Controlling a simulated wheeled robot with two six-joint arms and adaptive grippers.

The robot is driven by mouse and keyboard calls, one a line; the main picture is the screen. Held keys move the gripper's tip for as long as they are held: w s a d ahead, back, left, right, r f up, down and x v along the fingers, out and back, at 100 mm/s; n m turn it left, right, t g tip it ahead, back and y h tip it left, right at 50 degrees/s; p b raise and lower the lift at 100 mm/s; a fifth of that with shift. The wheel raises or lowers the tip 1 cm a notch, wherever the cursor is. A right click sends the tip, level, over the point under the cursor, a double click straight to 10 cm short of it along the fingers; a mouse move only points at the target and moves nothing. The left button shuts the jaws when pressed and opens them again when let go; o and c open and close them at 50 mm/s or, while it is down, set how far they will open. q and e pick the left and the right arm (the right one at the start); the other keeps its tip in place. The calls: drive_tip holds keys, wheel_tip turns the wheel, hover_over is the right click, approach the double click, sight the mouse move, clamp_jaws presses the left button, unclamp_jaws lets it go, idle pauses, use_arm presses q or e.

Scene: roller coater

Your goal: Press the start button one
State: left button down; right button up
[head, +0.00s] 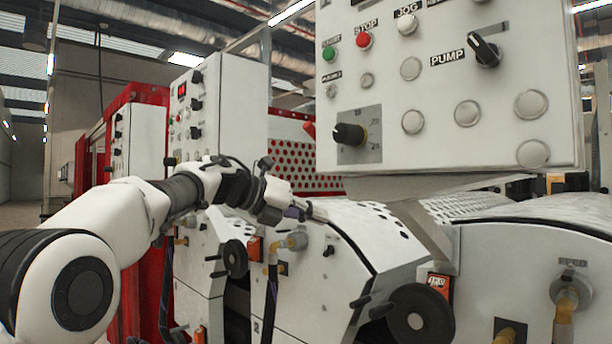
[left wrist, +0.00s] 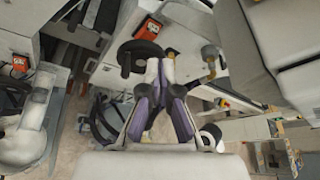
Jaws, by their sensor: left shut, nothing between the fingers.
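The near control panel (head: 440,110) fills the upper right of the head view. Its green start button (head: 329,54) is at the upper left of the panel, beside the red stop button (head: 364,41) and the white jog button (head: 406,24). The lettering over the green button is small and hard to read. My left gripper (head: 305,214) is below and left of this panel, apart from all buttons. In the left wrist view, its fingers (left wrist: 160,72) are closed together and empty. The panel buttons do not show there. My right gripper is in neither view.
A second control panel (head: 200,110) stands farther back on the left. White machine housings with a black handwheel (head: 420,313) lie below the near panel. A perforated red guard (head: 300,150) is behind my left gripper. A pump switch (head: 485,50) and black dial (head: 349,134) stick out.

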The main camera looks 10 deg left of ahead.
use_arm(q)
drive_tip(key=s+a+r+m+t+y, duration=0.1)
drive_tip(key=s+a+r, duration=0.15)
drive_tip(key=r, duration=0.35)
drive_tip(key=s+a+r+m+t+y, duration=0.1)
drive_tip(key=s+a+r+m, duration=0.15)
drive_tip(key=r, duration=0.25)
drive_tip(key=t+h+b, duration=0.1)
drive_tip(key=t+b, duration=0.1)
drive_tip(key=t, duration=0.2)
approach(326, 53)
drive_tip(key=shift+m, duration=0.45)
drive_tip(key=p+x, duration=0.2)
drive_tip(key=p, duration=0.2)
drive_tip(key=p+x, duration=0.2)
drive_tip(key=p, duration=0.3)
drive_tip(key=r+p+x, duration=0.1)
drive_tip(key=p+x, duration=0.1)
drive_tip(key=p, duration=0.2)
drive_tip(key=shift+w+d, duration=0.2)
drive_tip(key=shift+w, duration=0.1)
drive_tip(key=shift+w+f+p, duration=0.15)
drive_tip(key=shift+p, duration=0.3)
drive_tip(key=shift+w+d+f, duration=0.1)
drive_tip(key=shift+f, duration=0.2)
drive_tip(key=shift+w, duration=0.1)
